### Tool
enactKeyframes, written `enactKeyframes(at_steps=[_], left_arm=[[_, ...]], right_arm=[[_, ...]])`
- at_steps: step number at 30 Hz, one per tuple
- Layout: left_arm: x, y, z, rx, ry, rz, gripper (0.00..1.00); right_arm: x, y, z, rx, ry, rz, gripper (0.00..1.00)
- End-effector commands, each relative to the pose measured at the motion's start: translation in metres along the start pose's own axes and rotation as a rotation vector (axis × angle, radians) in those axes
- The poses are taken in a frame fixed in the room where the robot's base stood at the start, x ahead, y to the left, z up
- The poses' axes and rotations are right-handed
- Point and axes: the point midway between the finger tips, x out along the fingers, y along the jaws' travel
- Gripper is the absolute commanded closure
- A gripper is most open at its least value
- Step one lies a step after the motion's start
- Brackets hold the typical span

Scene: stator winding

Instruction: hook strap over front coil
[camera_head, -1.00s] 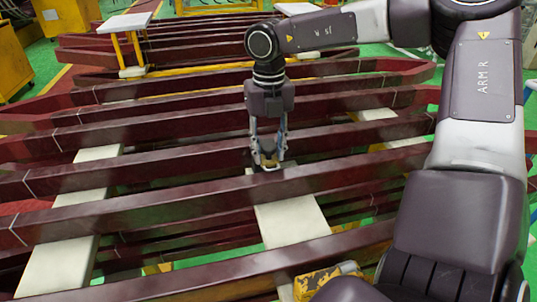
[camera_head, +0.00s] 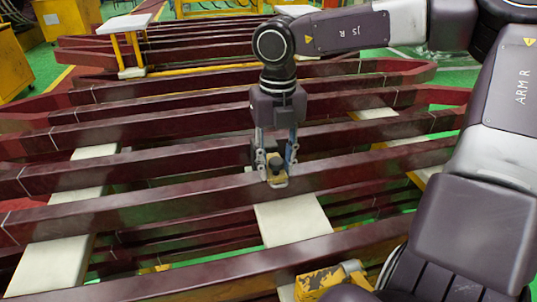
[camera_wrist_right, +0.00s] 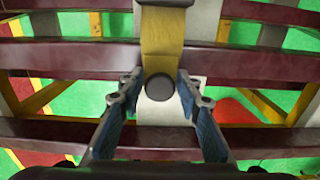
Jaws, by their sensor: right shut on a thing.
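The strap (camera_head: 278,180) is a yellowish piece with a dark round knob. In the head view, its lower end overlaps the top edge of a long dark red coil bar (camera_head: 150,202); I cannot tell whether it touches. My right gripper (camera_head: 276,164) points down and is shut on the strap, one finger on each side of the knob. The right wrist view shows the yellow strap (camera_wrist_right: 161,38) running up between the blue-grey fingertips of the gripper (camera_wrist_right: 159,88). The nearest coil bar (camera_head: 180,284) lies in front, apart from the gripper. My left gripper is not in view.
Several parallel dark red coil bars lie across white supports (camera_head: 290,222). A yellow block (camera_head: 325,280) stands by the nearest bar at the lower middle. A yellow cabinet (camera_head: 62,32) is at the back left. Green floor shows through the gaps.

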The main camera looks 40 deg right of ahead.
Motion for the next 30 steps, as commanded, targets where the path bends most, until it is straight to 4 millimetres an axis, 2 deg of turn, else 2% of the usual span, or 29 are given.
enactKeyframes(at_steps=[30], left_arm=[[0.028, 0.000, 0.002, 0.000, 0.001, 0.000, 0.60]], right_arm=[[0.001, 0.000, -0.072, -0.001, 0.000, 0.002, 0.93]])
